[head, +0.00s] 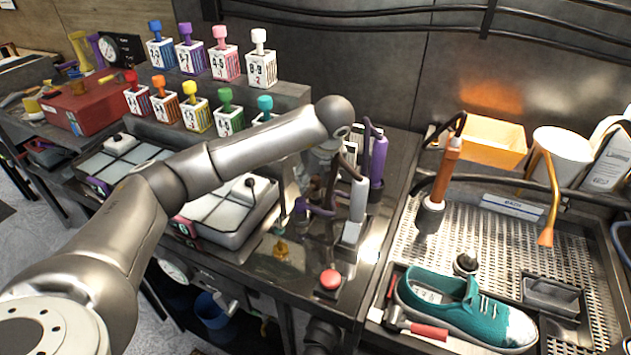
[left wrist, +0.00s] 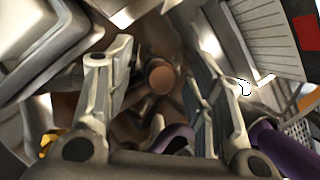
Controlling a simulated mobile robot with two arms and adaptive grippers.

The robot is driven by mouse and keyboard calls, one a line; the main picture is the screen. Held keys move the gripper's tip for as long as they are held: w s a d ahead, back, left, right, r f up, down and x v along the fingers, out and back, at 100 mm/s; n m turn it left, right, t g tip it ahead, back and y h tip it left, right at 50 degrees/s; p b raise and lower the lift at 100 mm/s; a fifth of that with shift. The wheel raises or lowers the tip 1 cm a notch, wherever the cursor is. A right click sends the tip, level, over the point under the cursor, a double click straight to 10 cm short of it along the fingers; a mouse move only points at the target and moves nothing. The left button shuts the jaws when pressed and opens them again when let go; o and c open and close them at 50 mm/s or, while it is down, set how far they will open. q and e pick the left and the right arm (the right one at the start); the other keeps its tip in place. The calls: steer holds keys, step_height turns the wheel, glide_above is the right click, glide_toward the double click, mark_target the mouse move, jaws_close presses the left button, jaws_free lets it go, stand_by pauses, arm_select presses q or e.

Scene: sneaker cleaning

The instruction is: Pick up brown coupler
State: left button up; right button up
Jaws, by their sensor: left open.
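My left gripper (head: 312,205) is at the coupler stand in the middle of the counter, below the bent arm. In the left wrist view the left gripper (left wrist: 165,70) has its two fingers apart. Between them shows a brown rounded end (left wrist: 160,76), which looks like the brown coupler, with more brown parts behind and below. In the head view brown parts (head: 331,184) show beside the gripper, partly hidden by it. I cannot tell whether a finger touches the coupler. My right gripper is not in view.
Purple (head: 379,158) and white (head: 357,203) couplers stand close to the right of the gripper. A red button (head: 330,280) is at the counter's front. Numbered bottles (head: 228,112) stand behind left.

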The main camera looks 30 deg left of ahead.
arm_select(q)
steer(key=shift+w+f, duration=0.2)
steer(key=shift+f, duration=0.2)
steer(key=shift+c, duration=0.5)
steer(key=c, duration=0.9)
steer(key=shift+r, duration=0.1)
steer(key=shift+c, duration=0.2)
